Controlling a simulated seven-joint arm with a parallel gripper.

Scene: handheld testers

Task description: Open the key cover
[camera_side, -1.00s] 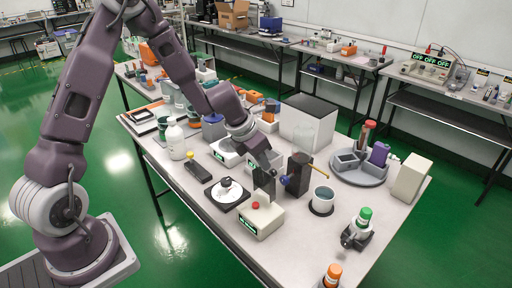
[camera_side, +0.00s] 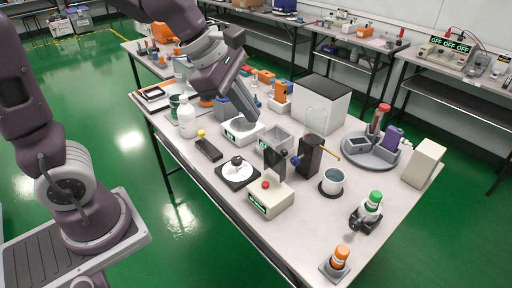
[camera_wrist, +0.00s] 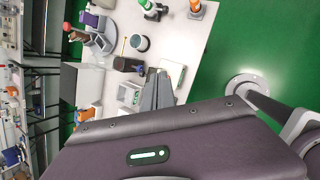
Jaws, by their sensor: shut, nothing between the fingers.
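A white box-shaped tester (camera_side: 272,204) with a red button and a small lit display stands near the front of the table. An upright dark, see-through panel (camera_side: 275,163) stands at its rear edge and may be the key cover; I cannot tell for sure. The button in front of it is exposed. My gripper (camera_side: 247,117) is shut and empty. It is raised above the table, up and left of the panel in the side view, and apart from it. In the wrist view my gripper (camera_wrist: 157,75) points towards the devices; the tester (camera_wrist: 172,75) shows partly beside it.
A black block with a yellow lever (camera_side: 310,157) and a grey cup (camera_side: 331,181) stand right of the panel.

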